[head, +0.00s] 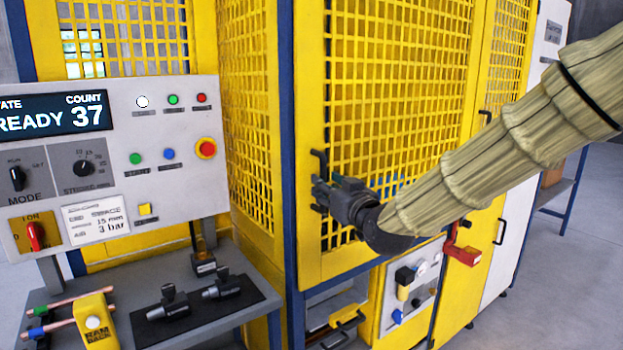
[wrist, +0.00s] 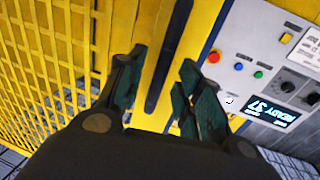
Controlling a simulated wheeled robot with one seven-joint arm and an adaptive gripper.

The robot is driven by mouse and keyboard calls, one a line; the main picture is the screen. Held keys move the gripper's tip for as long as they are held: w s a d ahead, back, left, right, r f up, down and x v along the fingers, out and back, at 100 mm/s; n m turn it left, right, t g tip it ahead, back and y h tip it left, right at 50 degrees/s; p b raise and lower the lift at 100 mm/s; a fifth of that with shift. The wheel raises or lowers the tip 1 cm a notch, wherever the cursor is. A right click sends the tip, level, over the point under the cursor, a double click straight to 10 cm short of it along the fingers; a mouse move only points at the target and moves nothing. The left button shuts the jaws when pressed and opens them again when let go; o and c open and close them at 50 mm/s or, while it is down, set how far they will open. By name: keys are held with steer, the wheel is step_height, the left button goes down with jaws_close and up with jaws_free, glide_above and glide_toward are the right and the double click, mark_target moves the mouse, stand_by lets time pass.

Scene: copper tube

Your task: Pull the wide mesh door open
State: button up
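The wide yellow mesh door (head: 400,70) stands in the blue-framed cell and looks closed. Its black bar handle (head: 319,160) is upright near the door's left edge. My gripper (head: 324,194) is at this handle and covers its lower part in the head view. In the wrist view my gripper (wrist: 162,90) is open. A dark bar, which looks like the handle (wrist: 168,55), runs between its two fingers with gaps on both sides. I cannot tell how deep the bar sits between the fingertips.
The grey control panel (head: 115,160) reads READY 37 and stands left of the door above a bench (head: 190,325) with fixtures. A blue post (head: 287,120) borders the door. Open floor (head: 580,250) lies at right.

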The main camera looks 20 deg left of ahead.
steer(key=shift+x, duration=1.4)
